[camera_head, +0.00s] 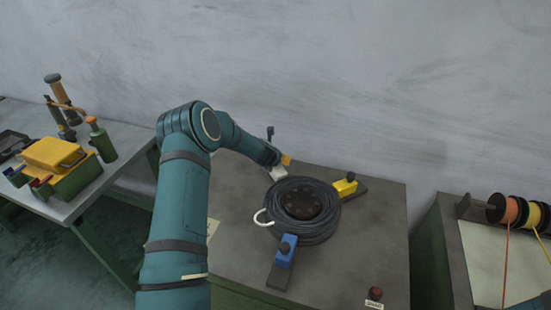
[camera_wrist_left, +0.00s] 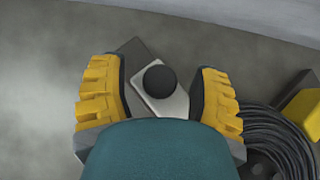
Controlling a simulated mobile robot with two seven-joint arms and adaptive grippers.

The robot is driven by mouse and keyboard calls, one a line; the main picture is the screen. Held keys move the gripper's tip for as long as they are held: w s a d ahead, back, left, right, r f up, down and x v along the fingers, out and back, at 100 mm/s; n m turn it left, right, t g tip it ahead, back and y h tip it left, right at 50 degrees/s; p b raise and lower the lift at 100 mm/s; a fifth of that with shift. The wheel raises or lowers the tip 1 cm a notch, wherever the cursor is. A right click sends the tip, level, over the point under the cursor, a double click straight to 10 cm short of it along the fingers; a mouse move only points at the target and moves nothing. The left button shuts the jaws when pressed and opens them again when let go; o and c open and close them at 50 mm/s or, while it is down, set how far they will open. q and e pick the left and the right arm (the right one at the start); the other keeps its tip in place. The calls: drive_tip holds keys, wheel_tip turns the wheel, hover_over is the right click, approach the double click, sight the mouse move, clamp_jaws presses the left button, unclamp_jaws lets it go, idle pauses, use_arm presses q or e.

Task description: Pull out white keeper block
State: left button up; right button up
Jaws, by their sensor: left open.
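The white keeper block (camera_head: 278,174) is at the back left edge of the black coil (camera_head: 324,227), partly hidden by my left gripper (camera_head: 280,163) in the head view. In the left wrist view, the pale block (camera_wrist_left: 178,104) carries a round black knob (camera_wrist_left: 160,79) and rests on a dark grey plate (camera_wrist_left: 130,50). The yellow-padded fingers of my left gripper (camera_wrist_left: 161,88) are open on both sides of the knob and block, with gaps visible. My right gripper is not in view.
A yellow block (camera_head: 345,186) and a blue block (camera_head: 285,252) stand at the coil's edge. A white loop (camera_head: 261,218) sticks out on the left. A red button (camera_head: 376,293) is at the front right. Side tables hold a yellow-topped box (camera_head: 54,153) and spools (camera_head: 511,210).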

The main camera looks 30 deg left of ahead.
use_arm(q)
clamp_jaws()
idle(0.3)
